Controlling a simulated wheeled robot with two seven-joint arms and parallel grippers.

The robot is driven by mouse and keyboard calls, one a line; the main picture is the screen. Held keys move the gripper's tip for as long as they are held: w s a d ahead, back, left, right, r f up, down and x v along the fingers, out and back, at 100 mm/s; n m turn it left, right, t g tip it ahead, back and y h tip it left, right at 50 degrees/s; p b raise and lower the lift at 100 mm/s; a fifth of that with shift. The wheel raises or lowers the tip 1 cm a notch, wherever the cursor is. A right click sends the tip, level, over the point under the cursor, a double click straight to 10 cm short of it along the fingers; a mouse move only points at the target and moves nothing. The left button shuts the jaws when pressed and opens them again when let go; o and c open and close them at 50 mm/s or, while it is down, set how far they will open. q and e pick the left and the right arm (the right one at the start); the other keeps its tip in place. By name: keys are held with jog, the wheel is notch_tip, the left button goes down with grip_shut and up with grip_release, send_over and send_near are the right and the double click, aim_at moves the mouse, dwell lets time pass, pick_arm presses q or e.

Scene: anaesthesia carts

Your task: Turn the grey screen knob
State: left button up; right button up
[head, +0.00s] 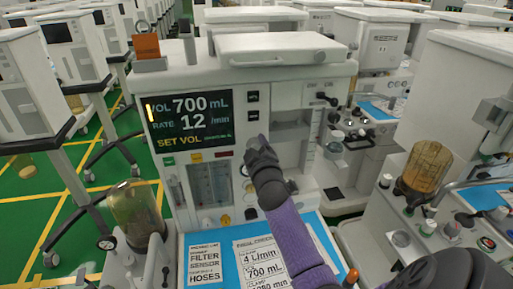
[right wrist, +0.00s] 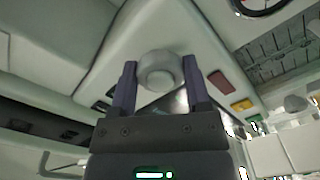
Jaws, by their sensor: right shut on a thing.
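The grey screen knob (right wrist: 160,70) shows in the right wrist view as a round knob on the pale machine front, between my two fingers. In the head view my right gripper (head: 257,150) reaches the cart front just right of the screen and largely hides the knob. My right gripper (right wrist: 160,82) is shut on the knob, with one dark finger on each side. The screen (head: 190,118) reads VOL 700 mL, RATE 12 /min, and SET VOL in yellow. My left gripper is not in view.
Below the screen are flow tubes (head: 210,184) and small knobs. A blue work surface (head: 222,222) holds printed cards, one reading 700 mL (head: 262,262). A glass canister (head: 136,212) stands at left, and another cart with an amber canister (head: 427,166) at right.

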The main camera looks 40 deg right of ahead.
dwell(0.5)
jog(key=o, duration=1.3)
jog(key=v, duration=1)
jog(key=shift+p, duration=0.35)
